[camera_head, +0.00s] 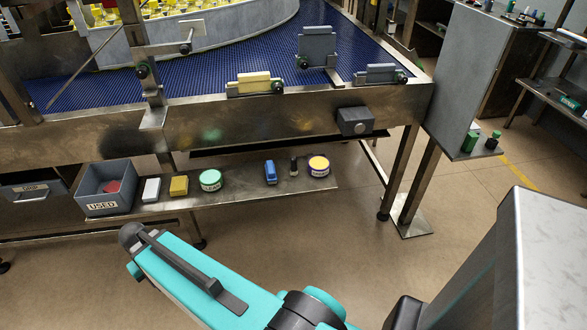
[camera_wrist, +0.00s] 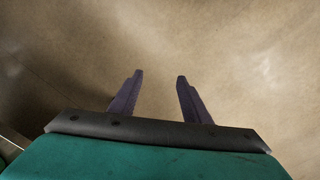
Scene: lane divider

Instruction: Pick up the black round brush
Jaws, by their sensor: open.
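A small dark upright object (camera_head: 293,165), which looks like the black round brush, stands on the low metal shelf in the head view. It is between a blue block-shaped item (camera_head: 270,172) and a round tin with a yellow top (camera_head: 319,166). It is too small to make out its bristles. My gripper (camera_wrist: 159,76) shows in the wrist view with its two dark fingers apart and nothing between them. Only bare floor shows beyond the fingers. The brush is not in the wrist view. I cannot make out the fingers in the head view.
The low shelf (camera_head: 230,196) also holds a grey bin marked USED (camera_head: 102,205), a white block (camera_head: 151,189), a yellow block (camera_head: 179,186) and a green-and-white tin (camera_head: 210,180). The conveyor frame (camera_head: 240,125) overhangs it. Floor in front is clear.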

